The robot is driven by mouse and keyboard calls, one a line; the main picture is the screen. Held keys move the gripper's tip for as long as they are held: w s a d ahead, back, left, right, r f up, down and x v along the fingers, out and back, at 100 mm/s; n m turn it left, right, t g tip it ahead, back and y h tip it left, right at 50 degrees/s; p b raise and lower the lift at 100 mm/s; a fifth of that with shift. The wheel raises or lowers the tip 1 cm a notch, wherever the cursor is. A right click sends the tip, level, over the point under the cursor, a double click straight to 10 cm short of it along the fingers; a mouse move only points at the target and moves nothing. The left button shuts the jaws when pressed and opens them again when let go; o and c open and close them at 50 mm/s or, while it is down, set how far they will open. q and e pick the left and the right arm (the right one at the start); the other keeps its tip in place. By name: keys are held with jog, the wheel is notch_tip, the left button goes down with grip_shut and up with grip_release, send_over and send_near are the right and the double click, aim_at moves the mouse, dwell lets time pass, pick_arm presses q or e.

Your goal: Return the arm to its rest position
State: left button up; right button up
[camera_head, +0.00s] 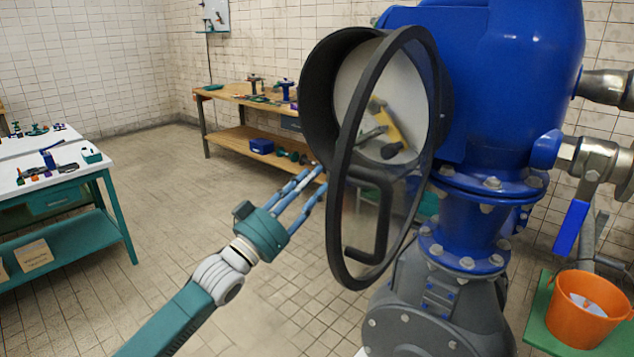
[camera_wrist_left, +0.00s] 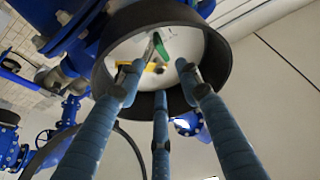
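My left arm (camera_head: 185,312) reaches in from the lower left in the head view, and my left gripper (camera_head: 312,183) points up and right. Its blue fingers are spread apart with nothing between them. The gripper is just left of a black-rimmed transparent round door (camera_head: 345,165), which hangs open on a round black housing (camera_head: 318,95). In the left wrist view the fingers (camera_wrist_left: 162,82) point toward the housing's white face (camera_wrist_left: 200,48); I cannot tell whether they touch anything. My right gripper is not in view.
A big blue pump (camera_head: 510,90) stands at right, with an orange bucket (camera_head: 575,318) beside it. A wooden workbench (camera_head: 240,143) is behind, and a green-framed table (camera_head: 118,215) is at left. Tiled floor (camera_head: 150,165) between them is clear.

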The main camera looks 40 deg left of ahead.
pick_arm(q)
jog(key=shift+f, duration=0.1)
